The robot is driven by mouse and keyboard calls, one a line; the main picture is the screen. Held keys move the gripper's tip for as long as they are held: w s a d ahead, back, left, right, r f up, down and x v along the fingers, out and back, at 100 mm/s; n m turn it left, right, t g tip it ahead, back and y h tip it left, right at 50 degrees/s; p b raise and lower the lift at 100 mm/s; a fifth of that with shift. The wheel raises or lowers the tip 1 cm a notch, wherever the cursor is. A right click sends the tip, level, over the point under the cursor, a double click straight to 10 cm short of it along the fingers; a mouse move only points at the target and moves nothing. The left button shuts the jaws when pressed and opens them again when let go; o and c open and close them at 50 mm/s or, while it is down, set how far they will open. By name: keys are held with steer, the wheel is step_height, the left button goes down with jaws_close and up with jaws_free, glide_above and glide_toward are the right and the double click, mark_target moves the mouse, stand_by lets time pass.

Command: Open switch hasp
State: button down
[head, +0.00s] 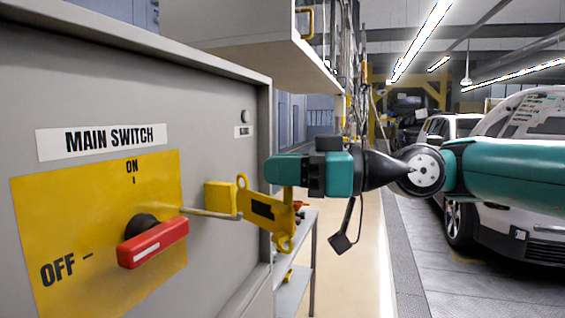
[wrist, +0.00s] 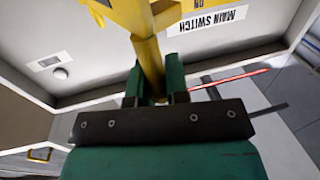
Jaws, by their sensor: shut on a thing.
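The yellow switch hasp (head: 265,212) stands out from the grey cabinet, right of the red switch handle (head: 153,243). It has a black label and a ring at each end. A yellow block (head: 220,197) on the cabinet and a pale rod (head: 205,213) sit between hasp and handle. The handle lies sideways, roughly in line with the OFF mark. My gripper (head: 287,172) is at the hasp's outer side. In the wrist view its two green fingers (wrist: 160,85) are shut on a yellow bar of the hasp (wrist: 148,55). The exact contact is hidden in the head view.
The grey cabinet (head: 225,130) fills the left, with a MAIN SWITCH label (head: 101,141) and a yellow plate (head: 60,215). A shelf stand (head: 313,250) is beyond its edge. White cars (head: 510,205) stand at the right. The pale floor (head: 355,270) between is clear.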

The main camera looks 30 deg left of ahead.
steer(key=shift+w+d+r+g, duration=0.1)
steer(key=shift+w+d+g, duration=0.05)
steer(key=shift+d+g, duration=0.15)
stand_by(1.9)
steer(key=c, duration=1.5)
jaws_free()
steer(key=o, duration=0.4)
steer(key=shift+d+r+n, duration=0.1)
steer(key=shift+d+n, duration=0.15)
steer(key=shift+n, duration=0.05)
steer(key=shift+a, duration=0.2)
steer(key=shift+r, duration=0.35)
step_height(320, 180, up, 19)
steer(key=p, duration=1)
